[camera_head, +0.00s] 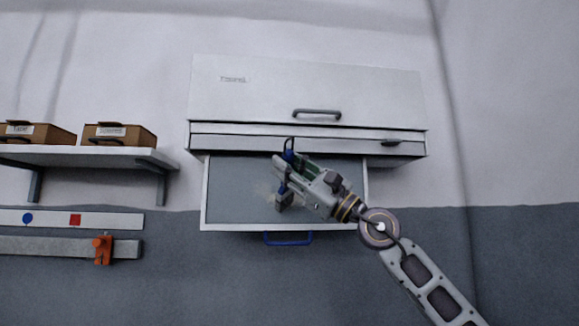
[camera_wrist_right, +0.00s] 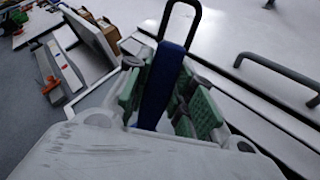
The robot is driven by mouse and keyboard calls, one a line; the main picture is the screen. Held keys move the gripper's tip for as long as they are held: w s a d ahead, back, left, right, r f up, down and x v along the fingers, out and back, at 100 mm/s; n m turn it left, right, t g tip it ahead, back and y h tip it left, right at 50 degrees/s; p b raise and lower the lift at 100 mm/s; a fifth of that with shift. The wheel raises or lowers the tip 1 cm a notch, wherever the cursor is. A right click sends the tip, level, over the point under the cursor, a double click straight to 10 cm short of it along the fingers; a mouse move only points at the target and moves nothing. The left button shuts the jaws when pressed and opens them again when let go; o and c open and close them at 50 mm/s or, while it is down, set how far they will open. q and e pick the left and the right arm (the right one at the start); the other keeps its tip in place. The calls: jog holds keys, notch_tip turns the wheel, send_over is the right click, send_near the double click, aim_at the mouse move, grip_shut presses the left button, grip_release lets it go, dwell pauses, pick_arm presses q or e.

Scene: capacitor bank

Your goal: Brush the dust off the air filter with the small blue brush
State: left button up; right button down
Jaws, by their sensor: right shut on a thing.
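The air filter (camera_head: 235,175) is a grey panel in a white frame with a blue handle (camera_head: 288,238), below the white cabinet in the head view. A faint pale patch of dust (camera_head: 264,194) shows on its middle. My right gripper (camera_head: 283,172) is in front of the filter and shut on the small blue brush. The brush's blue handle (camera_wrist_right: 163,85) stands between the green finger pads in the right wrist view, with a dark loop at its end. Its dark head (camera_head: 284,202) points down in the head view. I cannot tell whether it touches the filter. My left gripper is in neither view.
The white cabinet (camera_head: 290,90) has a dark handle (camera_head: 317,112) above the filter. A shelf (camera_head: 90,155) with two brown boxes (camera_head: 118,135) is at the left. Below it are a rail with an orange clamp (camera_head: 103,249) and a white strip with blue and red marks (camera_head: 110,220).

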jog(key=a+p, duration=0.2)
jog(key=a, duration=0.1)
jog(key=shift+r, duration=0.1)
dwell(0.5)
dwell(0.3)
jog(key=a+p, duration=0.3)
jog(key=p, duration=0.1)
jog(key=shift+a, duration=0.1)
dwell(0.5)
dwell(0.4)
